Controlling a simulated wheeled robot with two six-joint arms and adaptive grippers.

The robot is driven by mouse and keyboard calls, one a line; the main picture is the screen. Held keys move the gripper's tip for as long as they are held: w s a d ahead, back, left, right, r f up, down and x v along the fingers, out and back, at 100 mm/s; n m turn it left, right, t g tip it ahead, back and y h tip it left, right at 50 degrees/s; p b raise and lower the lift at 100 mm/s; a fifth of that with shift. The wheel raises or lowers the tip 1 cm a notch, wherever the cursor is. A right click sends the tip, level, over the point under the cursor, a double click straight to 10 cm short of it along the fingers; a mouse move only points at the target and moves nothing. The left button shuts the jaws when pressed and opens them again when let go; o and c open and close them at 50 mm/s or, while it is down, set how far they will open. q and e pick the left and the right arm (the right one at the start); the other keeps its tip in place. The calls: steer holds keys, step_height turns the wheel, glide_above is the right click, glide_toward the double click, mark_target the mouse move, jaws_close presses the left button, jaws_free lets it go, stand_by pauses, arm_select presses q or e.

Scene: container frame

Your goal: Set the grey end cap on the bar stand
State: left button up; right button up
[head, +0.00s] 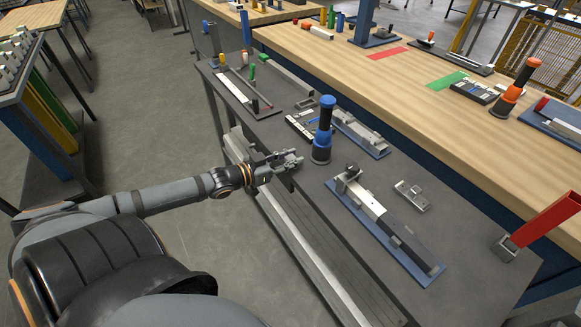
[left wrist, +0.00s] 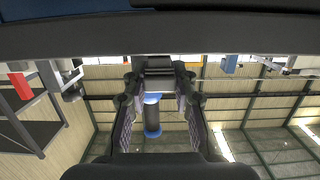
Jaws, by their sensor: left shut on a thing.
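My left gripper (head: 292,160) is over the left edge of the dark bench, just left of the blue-and-black post. In the left wrist view its fingers (left wrist: 158,85) are apart, with a small dark grey piece (left wrist: 158,66) between their ends. I take this piece to be the grey end cap; its shape is mostly hidden. A long light-and-dark bar lies on a blue base plate (head: 430,268), which may be the bar stand; I cannot tell for sure. My right gripper is not in view.
The blue-and-black post (head: 323,130) stands upright close to my left fingertips. A small grey bracket (head: 412,196) lies right of the blue plate.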

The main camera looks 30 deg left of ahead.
arm_select(q)
steer(key=shift+f, duration=0.3)
steer(key=o, duration=0.8)
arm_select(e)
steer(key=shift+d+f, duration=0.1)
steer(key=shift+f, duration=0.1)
arm_select(q)
steer(key=shift+r, duration=0.15)
steer(key=p+v, duration=1.1)
steer(key=v, duration=0.1)
steer(key=shift+a, duration=0.1)
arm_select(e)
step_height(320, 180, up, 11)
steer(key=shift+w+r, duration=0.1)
